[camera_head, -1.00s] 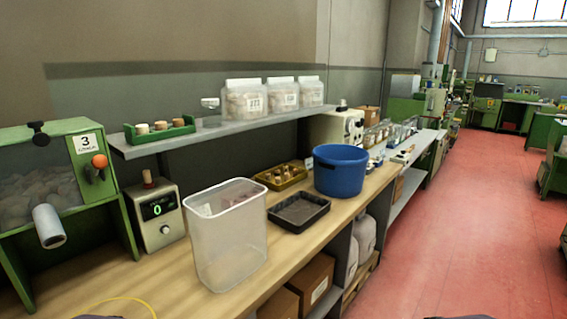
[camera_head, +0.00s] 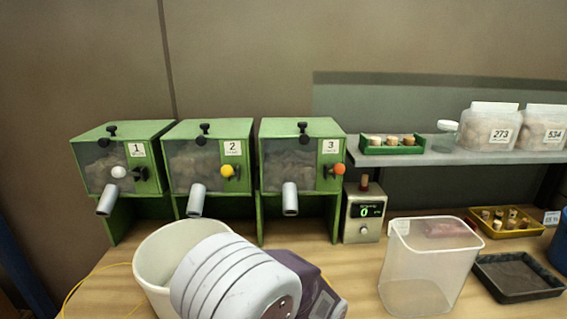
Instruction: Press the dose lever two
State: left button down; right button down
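Dispenser 2 (camera_head: 208,150) is a green box with a clear front, a grey spout and a "2" label, in the middle of three like it. Its dose lever with a yellow knob (camera_head: 227,171) is on the right part of its front. A grey ringed link of my arm and a dark part beside it show at the bottom, below and in front of the dispensers, well apart from the yellow knob. I cannot tell which arm it is. No gripper fingers are in view.
Dispenser 1 (camera_head: 113,165) has a white knob; dispenser 3 (camera_head: 293,155) has an orange one. A cream tub (camera_head: 150,262) stands behind my arm. A counter reading 0 (camera_head: 364,213), a clear bin (camera_head: 430,265) and a black tray (camera_head: 515,278) are right. Shelf (camera_head: 450,158) above.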

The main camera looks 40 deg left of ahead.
aim_at(227, 170)
jog(key=u, duration=1.9)
